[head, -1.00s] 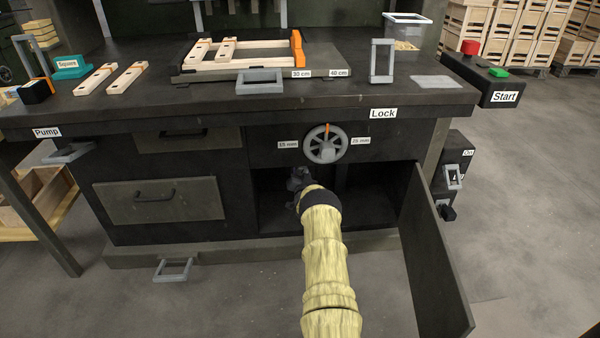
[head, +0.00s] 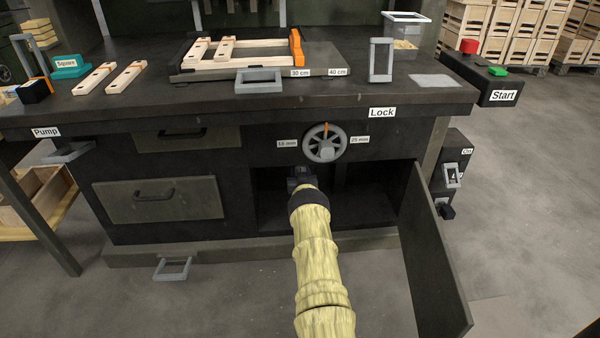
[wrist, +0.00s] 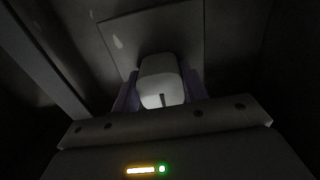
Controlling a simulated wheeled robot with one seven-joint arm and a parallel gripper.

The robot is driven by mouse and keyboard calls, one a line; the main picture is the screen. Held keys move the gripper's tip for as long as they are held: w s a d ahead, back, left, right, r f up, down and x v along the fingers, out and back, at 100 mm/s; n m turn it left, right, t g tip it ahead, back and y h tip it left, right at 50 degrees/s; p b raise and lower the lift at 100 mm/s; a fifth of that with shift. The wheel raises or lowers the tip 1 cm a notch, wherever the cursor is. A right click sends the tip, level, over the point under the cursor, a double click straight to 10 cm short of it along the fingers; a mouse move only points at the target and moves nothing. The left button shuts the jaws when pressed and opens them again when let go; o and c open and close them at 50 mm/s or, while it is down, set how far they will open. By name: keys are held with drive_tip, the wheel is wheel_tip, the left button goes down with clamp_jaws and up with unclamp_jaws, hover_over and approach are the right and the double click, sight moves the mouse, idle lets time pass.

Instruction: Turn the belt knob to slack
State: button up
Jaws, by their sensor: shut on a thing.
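The belt knob (wrist: 161,82) shows in the wrist view as a pale, rounded block with a dark line on its face. My gripper (wrist: 158,98) is shut on it, with a purplish finger on each side. Behind the knob is a dark square plate (wrist: 125,35) with a pale drop-shaped mark. In the head view my gripper (head: 299,178) is inside the open lower compartment (head: 375,208) of the bench, below the grey handwheel (head: 325,143). The knob is hidden there by my arm.
The compartment's open door (head: 435,255) stands out to the right of my arm. The compartment walls and the bench front close in around my gripper. A grey pedal-like frame (head: 173,270) sits low at the left.

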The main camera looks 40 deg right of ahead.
drive_tip(key=o, duration=1)
drive_tip(key=shift+s+a, duration=0.1)
drive_tip(key=p+v, duration=0.9)
drive_tip(key=v, duration=0.8)
drive_tip(key=shift+a+f, duration=0.1)
drive_tip(key=shift+a, duration=0.05)
